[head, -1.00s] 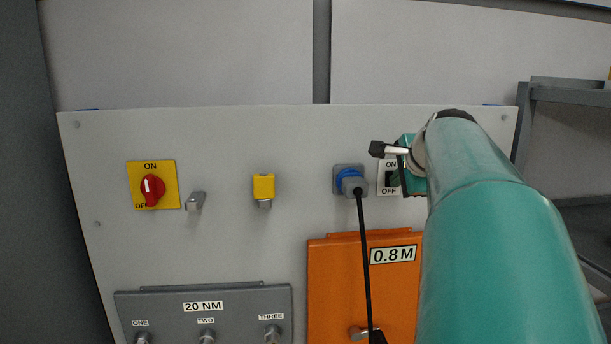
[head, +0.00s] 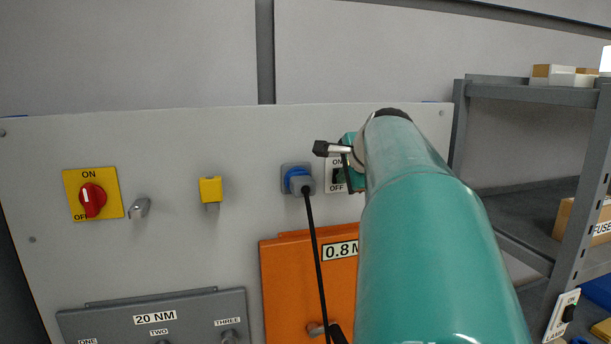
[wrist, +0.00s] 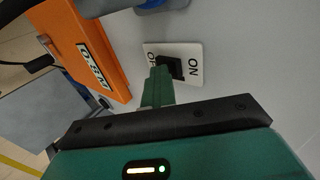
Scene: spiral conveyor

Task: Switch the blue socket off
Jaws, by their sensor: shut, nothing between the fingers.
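My gripper's green fingers (wrist: 159,75) are shut and empty. Their tips are at the rocker, near its OFF side; I cannot tell whether they touch it. In the head view the fingertips are mostly hidden.
An orange box (head: 285,270) marked 0.8 M is below the socket, with the cable hanging before it. A red rotary switch (head: 92,200) and a yellow part (head: 211,189) are further left. A grey shelf (head: 500,92) with boxes stands on the right.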

